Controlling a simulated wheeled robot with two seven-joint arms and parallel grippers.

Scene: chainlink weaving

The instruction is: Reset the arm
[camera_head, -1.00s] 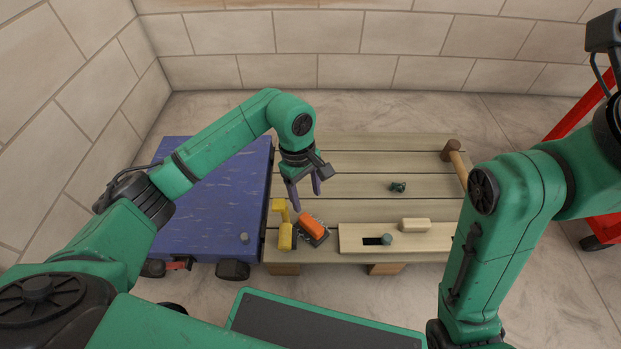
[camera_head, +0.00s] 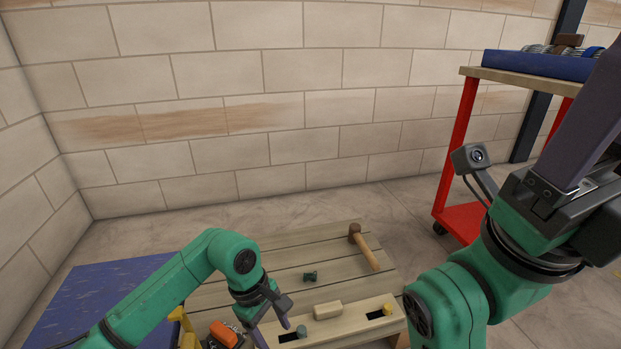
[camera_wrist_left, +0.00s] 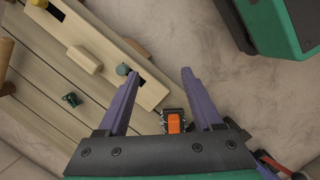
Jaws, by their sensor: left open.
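My left gripper (camera_head: 272,335) hangs over the low slatted wooden table, by the left end of the slotted wooden board (camera_head: 352,318). In the left wrist view its two purple fingers (camera_wrist_left: 157,82) stand wide apart with nothing between them. My right arm is raised at the right of the head view. One purple finger of my right gripper (camera_head: 585,125) shows at the edge. Its other finger is out of frame, so its opening cannot be told.
The table (camera_head: 255,270) holds an orange-and-black object (camera_head: 226,334), a dark green part (camera_head: 310,277), a mallet (camera_head: 365,247) and a small wooden block (camera_head: 328,310). A blue-topped surface (camera_head: 95,295) lies left. A red-framed cart (camera_head: 457,150) stands at the back right.

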